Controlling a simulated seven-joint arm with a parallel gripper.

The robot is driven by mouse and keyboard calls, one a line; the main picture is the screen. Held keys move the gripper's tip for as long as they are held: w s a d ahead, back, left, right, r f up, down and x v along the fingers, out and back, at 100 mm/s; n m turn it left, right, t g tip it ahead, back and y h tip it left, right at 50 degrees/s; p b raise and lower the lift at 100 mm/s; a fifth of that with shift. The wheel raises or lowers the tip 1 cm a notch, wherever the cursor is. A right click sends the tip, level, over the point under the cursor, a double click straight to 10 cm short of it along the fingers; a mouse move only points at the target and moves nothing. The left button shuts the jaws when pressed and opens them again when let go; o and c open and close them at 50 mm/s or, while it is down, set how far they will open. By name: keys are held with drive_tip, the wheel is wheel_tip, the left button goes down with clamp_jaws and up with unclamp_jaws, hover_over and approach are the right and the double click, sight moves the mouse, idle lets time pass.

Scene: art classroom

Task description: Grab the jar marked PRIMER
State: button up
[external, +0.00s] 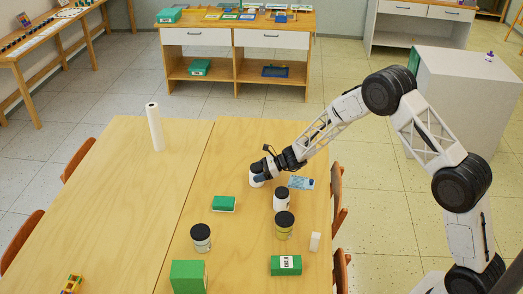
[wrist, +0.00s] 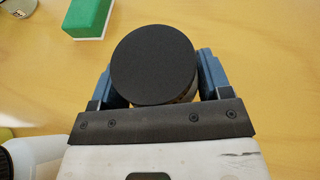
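My gripper (external: 264,175) reaches down over a white jar (external: 257,182) near the table's far right part. In the wrist view the jar's round black lid (wrist: 154,65) sits between my two blue fingers (wrist: 155,80), one close on each side. The lid hides the inner finger faces, so I cannot tell whether they press on the jar. Other black-lidded jars stand nearer the camera: a white one (external: 281,201), a yellowish one (external: 284,228) and another pale one (external: 201,240). No label reads PRIMER legibly in these views, and the held-over jar's label is hidden.
A green and white block (external: 223,204) lies left of my gripper. A blue packet (external: 301,183) lies to its right.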

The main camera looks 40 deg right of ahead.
drive_tip(key=c, duration=0.4)
drive_tip(key=shift+c, duration=0.2)
drive_tip(key=shift+r, duration=5.05)
